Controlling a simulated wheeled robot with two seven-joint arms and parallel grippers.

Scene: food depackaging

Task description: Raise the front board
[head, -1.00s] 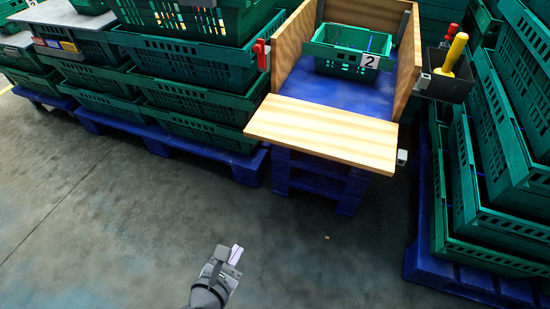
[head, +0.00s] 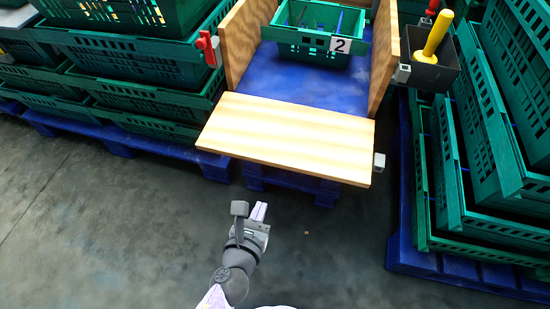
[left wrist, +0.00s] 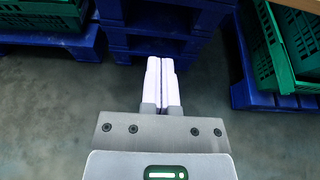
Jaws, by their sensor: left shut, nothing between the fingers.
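The front board (head: 287,137) is a light wooden panel lowered flat, sticking out from the front of a wooden-sided bay on blue pallets. My left gripper (head: 259,212) is below and in front of the board's near edge, apart from it. Its two pale fingers are together and empty, as the left wrist view (left wrist: 162,82) also shows. In that view a corner of wood, which may be the board, shows at the top right (left wrist: 302,4). My right gripper is not in view.
A green crate (head: 300,50) marked 2 stands on the blue bay floor (head: 300,82) between the wooden side walls. Stacked green crates (head: 120,78) flank the bay. A black bin (head: 431,72) holds a yellow-handled tool.

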